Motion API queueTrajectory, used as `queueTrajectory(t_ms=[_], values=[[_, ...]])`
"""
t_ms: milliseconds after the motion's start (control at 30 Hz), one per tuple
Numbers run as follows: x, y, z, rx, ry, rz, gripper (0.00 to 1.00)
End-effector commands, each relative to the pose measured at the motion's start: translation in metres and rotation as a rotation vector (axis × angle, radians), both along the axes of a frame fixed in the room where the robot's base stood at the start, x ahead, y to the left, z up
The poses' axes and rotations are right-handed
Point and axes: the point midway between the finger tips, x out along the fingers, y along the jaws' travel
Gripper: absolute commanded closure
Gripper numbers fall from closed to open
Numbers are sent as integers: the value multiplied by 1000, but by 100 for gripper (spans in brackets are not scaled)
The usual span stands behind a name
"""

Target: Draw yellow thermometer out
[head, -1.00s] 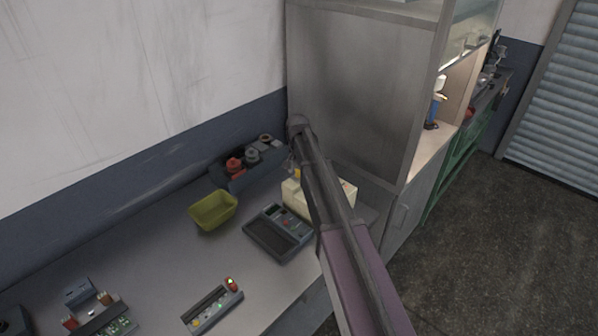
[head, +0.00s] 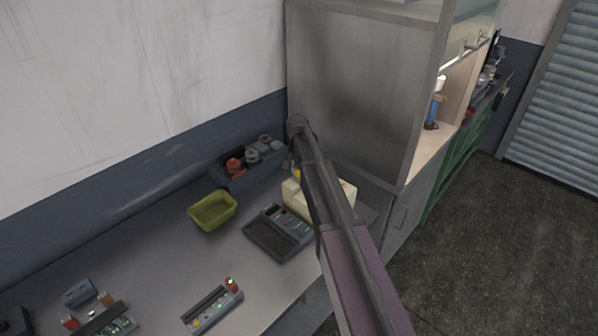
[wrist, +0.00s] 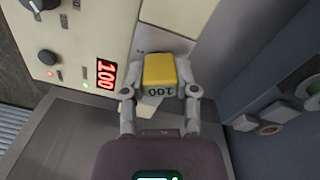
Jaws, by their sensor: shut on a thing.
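A cream box (wrist: 88,35) with a red lit display, also reading 100, stands just left of the block. In the head view a small bit of yellow shows beside the cream box (head: 345,190), partly behind my arm. The lower part of the thermometer is hidden, so I cannot tell how deep it sits.
A grey tray of grey and red parts (head: 232,180) stands by the wall. A yellow-green bin (head: 212,222) and a dark grey instrument (head: 270,246) stand left of the cream box. A tall metal cabinet (head: 360,75) rises close behind my arm.

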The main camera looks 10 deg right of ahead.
Motion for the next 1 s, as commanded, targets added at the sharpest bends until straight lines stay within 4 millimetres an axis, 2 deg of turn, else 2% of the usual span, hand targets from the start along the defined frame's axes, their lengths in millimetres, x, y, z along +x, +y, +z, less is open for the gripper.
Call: queueTrajectory(t_ms=[1000], values=[[1, 0, 10, 1, -1, 0, 100]])
